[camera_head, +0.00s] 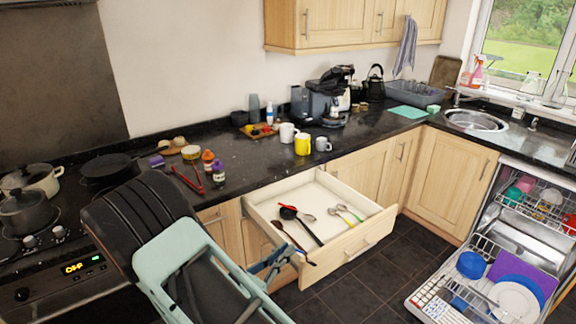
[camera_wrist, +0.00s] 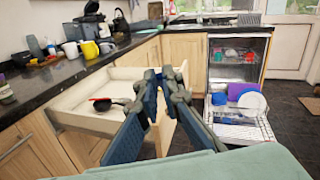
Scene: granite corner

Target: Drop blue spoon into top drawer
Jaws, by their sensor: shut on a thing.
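The top drawer (camera_head: 352,240) is pulled open; its pale inside shows. My gripper (camera_head: 291,252) is at the drawer's near left corner, shut on a thin dark utensil, which I take to be the blue spoon (camera_head: 279,226). Its blue colour is hard to make out in the head view. It slants above the left front part of the drawer. In the wrist view my gripper (camera_wrist: 166,76) stands in front of the drawer (camera_wrist: 85,122), and the held spoon is mostly hidden by the fingers. A black spoon with a red part (camera_head: 289,213) lies inside the drawer.
Light-handled utensils (camera_head: 350,212) lie at the drawer's right. The counter above holds a yellow mug (camera_head: 302,145), white mugs and red tongs (camera_head: 188,180). An open dishwasher (camera_head: 505,240) with dishes is at the right. Floor between drawer and dishwasher is clear.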

